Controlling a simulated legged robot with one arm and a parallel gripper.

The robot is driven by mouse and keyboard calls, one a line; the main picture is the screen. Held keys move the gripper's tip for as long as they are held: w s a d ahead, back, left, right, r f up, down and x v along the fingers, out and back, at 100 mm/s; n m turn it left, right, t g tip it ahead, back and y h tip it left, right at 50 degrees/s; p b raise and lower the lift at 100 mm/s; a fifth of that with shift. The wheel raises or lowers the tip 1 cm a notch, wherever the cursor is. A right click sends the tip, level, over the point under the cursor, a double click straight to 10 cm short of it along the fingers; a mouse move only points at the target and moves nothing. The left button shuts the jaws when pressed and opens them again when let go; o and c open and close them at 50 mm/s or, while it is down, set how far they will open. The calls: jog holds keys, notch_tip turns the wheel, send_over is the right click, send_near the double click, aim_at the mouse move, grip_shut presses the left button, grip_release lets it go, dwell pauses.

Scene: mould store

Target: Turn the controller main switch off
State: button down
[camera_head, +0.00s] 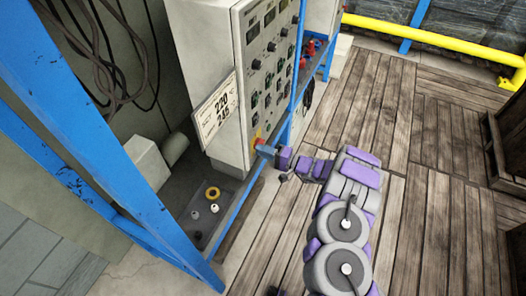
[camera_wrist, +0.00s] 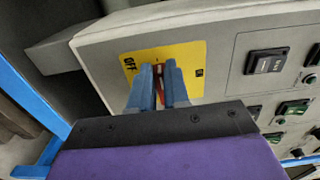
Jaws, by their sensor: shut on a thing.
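The controller (camera_head: 240,95) is a pale box with rows of displays and knobs on its front, standing in a blue frame. Its main switch has a yellow plate (camera_wrist: 190,55) marked OFF on the left, with a partly hidden mark on the right. My gripper (camera_wrist: 163,75) is at the plate, its two blue-grey fingers shut on the red switch handle (camera_wrist: 159,92), which shows between them. In the head view my gripper (camera_head: 264,149) reaches the low front corner of the controller, where a little red and yellow shows. The fingers hide much of the handle.
A sign reading 220 and 245 (camera_head: 215,110) hangs on the controller's side. Small rings and knobs (camera_head: 212,193) lie on the grey shelf below. A blue post (camera_head: 95,140) stands at left. The wooden floor (camera_head: 375,110) to the right is open.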

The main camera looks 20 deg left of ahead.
jog(key=c, duration=1.4)
grip_release()
jog(key=shift+s+f, duration=0.15)
jog(key=shift+f, duration=0.2)
jog(key=o, duration=0.3)
jog(key=shift+r, duration=0.2)
jog(key=s+d+p, duration=0.1)
jog(key=d+p, duration=0.3)
jog(key=d, duration=1.3)
jog(key=shift+d, duration=0.2)
